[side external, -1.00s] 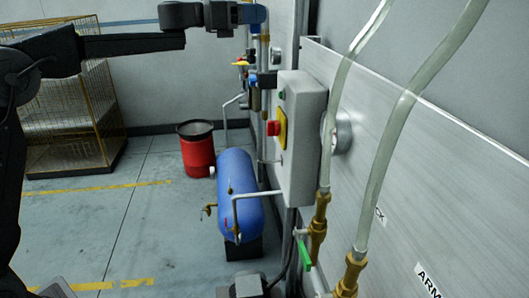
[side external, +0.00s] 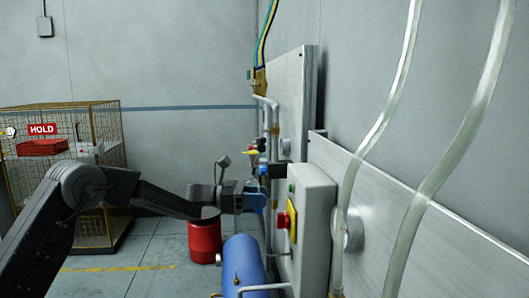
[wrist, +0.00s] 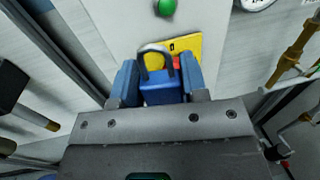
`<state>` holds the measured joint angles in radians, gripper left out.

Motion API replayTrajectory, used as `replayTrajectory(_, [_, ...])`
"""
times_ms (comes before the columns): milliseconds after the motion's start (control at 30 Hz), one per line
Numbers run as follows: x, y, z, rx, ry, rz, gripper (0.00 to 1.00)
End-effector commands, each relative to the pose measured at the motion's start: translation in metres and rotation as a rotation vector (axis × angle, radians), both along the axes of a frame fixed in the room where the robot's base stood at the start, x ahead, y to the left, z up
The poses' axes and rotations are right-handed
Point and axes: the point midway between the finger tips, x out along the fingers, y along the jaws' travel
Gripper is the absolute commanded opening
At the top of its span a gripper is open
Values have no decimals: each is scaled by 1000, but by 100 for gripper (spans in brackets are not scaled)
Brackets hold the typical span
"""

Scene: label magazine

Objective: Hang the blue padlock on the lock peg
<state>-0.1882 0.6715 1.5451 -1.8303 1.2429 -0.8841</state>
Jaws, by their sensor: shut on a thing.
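My gripper (wrist: 160,76) is shut on the blue padlock (wrist: 161,92), with one blue finger on each side of its body. In the side view my gripper (side external: 262,197) is left of the grey control box (side external: 314,215), which carries a red knob (side external: 282,220) on a yellow plate. The padlock cannot be told apart from the blue fingers there. I cannot make out the lock peg.
A green button (wrist: 166,7) shows beyond the yellow plate. Clear hoses (side external: 388,110) hang at the right. A blue tank (side external: 243,262) and a red bin (side external: 205,240) stand below and near my arm. A wire cage (side external: 100,130) is at the back left.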

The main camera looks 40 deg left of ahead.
Motion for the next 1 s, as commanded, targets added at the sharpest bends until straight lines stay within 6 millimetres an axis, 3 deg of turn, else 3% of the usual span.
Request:
replayTrajectory(33, [-4,5,-27,-4,11,-14,14])
replayTrajectory(200, [-26,15,-98,-4,8,-60,14])
replayTrajectory(400, [-52,23,-154,-1,3,-78,14])
replayTrajectory(600, [-63,25,-174,1,-2,-80,14])
replayTrajectory(1000, [-52,12,-177,4,-2,-81,14])
